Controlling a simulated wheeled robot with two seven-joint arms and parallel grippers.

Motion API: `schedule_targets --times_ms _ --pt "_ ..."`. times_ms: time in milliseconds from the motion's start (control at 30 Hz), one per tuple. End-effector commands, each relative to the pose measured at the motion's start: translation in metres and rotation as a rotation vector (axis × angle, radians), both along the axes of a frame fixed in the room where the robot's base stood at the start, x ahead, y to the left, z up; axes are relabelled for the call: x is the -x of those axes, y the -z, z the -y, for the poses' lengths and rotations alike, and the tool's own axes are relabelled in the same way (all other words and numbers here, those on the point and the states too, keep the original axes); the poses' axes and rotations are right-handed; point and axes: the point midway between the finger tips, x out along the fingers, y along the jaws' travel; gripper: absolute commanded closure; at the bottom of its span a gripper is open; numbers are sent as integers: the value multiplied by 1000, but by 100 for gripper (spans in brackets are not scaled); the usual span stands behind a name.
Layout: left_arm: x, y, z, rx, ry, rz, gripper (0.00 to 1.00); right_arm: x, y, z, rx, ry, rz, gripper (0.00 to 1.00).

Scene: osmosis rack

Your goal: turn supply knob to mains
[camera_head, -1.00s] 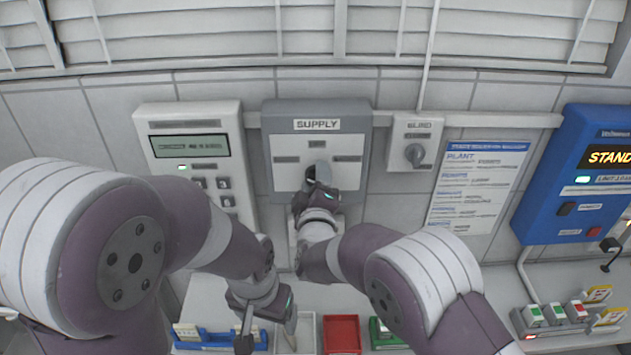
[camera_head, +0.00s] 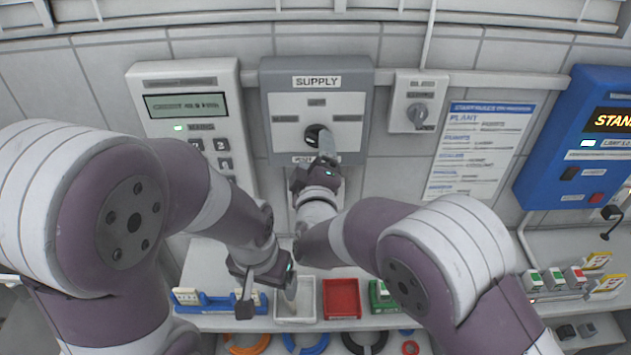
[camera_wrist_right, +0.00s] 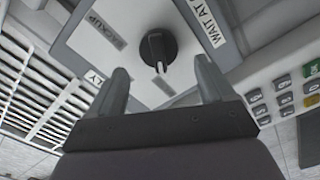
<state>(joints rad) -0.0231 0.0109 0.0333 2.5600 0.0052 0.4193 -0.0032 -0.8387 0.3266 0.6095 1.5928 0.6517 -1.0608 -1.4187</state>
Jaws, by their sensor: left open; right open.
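The supply panel (camera_head: 352,98) is a grey box with a pale face, marked SUPPLY, on the wall. Its round dark supply knob (camera_head: 313,136) is partly hidden by my right gripper (camera_head: 325,154) in the head view. In the right wrist view the knob (camera_wrist_right: 158,50) shows whole, with a white mark pointing down the picture. My right gripper (camera_wrist_right: 162,80) is open, its fingers spread to either side of the knob's line and apart from it. A BACKUP label (camera_wrist_right: 107,30) shows there; no mains label is readable. My left gripper (camera_head: 268,300) is open and empty, low over the bench.
A keypad unit (camera_head: 185,125) hangs left of the panel. A smaller knob box (camera_head: 417,100), a plant notice (camera_head: 478,150) and a blue unit (camera_head: 575,150) are to the right. A white tray (camera_head: 295,318) and red tray (camera_head: 341,298) stand on the bench below.

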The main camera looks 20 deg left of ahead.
Motion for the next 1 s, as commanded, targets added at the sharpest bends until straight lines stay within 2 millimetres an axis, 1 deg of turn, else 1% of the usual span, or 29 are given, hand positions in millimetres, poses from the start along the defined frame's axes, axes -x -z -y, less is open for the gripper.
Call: schedule_targets --times_ms 33,100,200,300,400,867,933,967,1000 --pt "0 14 0 0 0 0 17 15 6 3 -1 -3 2 18" --pt "0 21 0 0 0 0 17 33 6 9 0 -4 1 18" --pt "0 27 0 0 0 0 17 54 5 15 0 -3 1 18" --pt "0 30 0 0 0 0 17 69 3 19 0 -3 1 18" --pt "0 31 0 0 0 0 17 75 2 22 1 0 0 18" --pt "0 31 0 0 0 0 17 74 2 24 -3 0 -8 18" --pt "0 35 0 0 0 0 17 65 13 35 -34 -5 -76 18" --pt "0 38 0 0 0 0 17 59 22 44 -62 -7 -134 18" --pt "0 42 0 0 0 0 17 50 40 64 -113 -2 -246 18"
